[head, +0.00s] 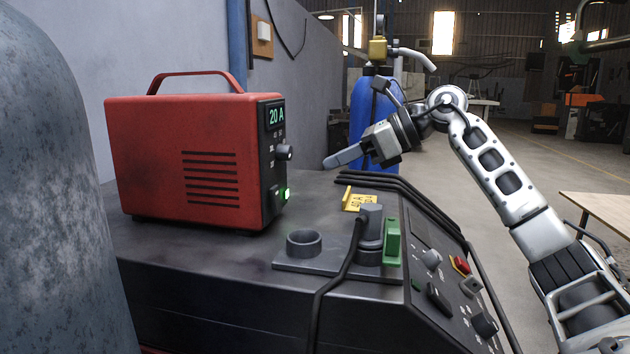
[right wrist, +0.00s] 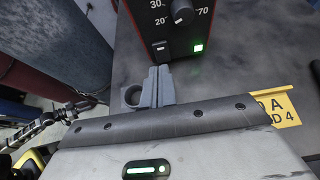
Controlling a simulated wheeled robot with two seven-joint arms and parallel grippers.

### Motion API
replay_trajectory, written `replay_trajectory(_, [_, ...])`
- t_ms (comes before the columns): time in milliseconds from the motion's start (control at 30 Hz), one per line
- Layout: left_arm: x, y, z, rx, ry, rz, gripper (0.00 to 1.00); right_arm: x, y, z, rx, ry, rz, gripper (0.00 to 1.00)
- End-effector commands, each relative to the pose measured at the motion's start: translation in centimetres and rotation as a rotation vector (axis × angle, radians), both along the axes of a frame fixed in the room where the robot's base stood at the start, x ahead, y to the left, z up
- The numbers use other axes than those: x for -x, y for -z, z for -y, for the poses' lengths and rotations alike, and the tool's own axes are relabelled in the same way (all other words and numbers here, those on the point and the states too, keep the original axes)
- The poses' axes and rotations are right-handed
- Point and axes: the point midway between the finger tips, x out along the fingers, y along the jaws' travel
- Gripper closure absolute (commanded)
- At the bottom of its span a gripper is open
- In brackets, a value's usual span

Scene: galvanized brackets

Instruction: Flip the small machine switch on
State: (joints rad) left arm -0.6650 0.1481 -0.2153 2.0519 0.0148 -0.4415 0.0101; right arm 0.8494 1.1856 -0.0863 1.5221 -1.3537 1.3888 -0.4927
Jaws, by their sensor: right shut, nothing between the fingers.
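The red machine (head: 180,160) stands on the dark bench, with a lit "20 A" display and a knob (head: 284,153) on its black front panel. A green lamp (right wrist: 198,47) glows low on the panel. A small black switch (right wrist: 161,48) sits left of the lamp in the right wrist view. My right gripper (head: 328,163) is shut and empty, in front of the panel in the head view. Its fingertips (right wrist: 160,70) appear just below the switch in the wrist view; contact cannot be told. A small, unclear arm at the wrist view's left may be my left one.
A ring-shaped holder (head: 303,243) and an upright holder with a black cable stand on the bench. A yellow tag (head: 359,201), cables and a sloping control panel (head: 450,285) lie to the right. A grey cylinder (head: 55,200) stands close at left.

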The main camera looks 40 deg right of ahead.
Motion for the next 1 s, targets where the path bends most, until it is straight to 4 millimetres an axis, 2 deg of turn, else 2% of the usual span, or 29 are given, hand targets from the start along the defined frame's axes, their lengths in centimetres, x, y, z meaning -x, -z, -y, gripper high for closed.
replay_trajectory(133, [-0.2, -0.1, 0.0, 0.0, 0.002, 0.005, 0.64, 1.5, -1.7, 1.3, 0.001, 0.004, 0.002, 1.0])
replay_trajectory(300, [-0.2, -0.1, 0.1, 0.0, 0.005, 0.006, 0.64, 2.3, -2.5, 1.9, 0.0, 0.001, 0.0, 1.0])
replay_trajectory(900, [-0.2, -0.1, 0.1, 0.001, 0.005, 0.006, 0.64, 2.4, -2.6, 1.9, -0.001, 0.0, 0.001, 1.0])
replay_trajectory(1000, [-0.1, -0.1, 0.2, 0.002, 0.005, 0.006, 0.64, 2.2, -2.8, 1.4, 0.0, -0.01, 0.018, 1.0])
